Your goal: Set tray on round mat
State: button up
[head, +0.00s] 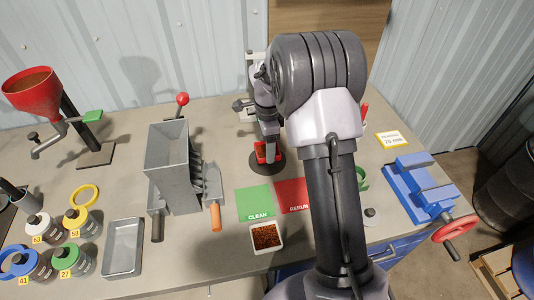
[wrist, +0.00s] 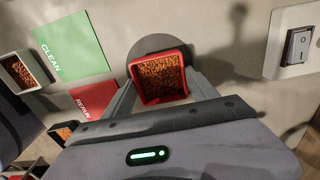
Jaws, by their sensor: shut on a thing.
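A red square tray (head: 261,148) filled with copper-coloured granules is between the fingers of my gripper (head: 268,156). The wrist view shows the red tray (wrist: 164,99) level-looking, with my gripper (wrist: 162,86) shut on its two sides. The dark round mat (head: 267,170) lies right under the tray in the head view. In the wrist view the round mat (wrist: 150,43) shows beyond the tray's far rim, and the tray covers part of it. I cannot tell whether the tray's bottom touches the mat.
A green CLEAN mat (head: 255,199) and a red RERUN mat (head: 291,190) lie nearer on the bench. A pale tray of granules (head: 281,246) stands in front. A switch box (wrist: 290,66) is beside the mat. A grey hopper (head: 167,148) stands left; a blue vise (head: 419,184) right.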

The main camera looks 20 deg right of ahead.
notch_tip(320, 180, down, 3)
jog(key=shift+b, duration=0.55)
jog(key=shift+r, duration=0.15)
jog(key=o, duration=1.5)
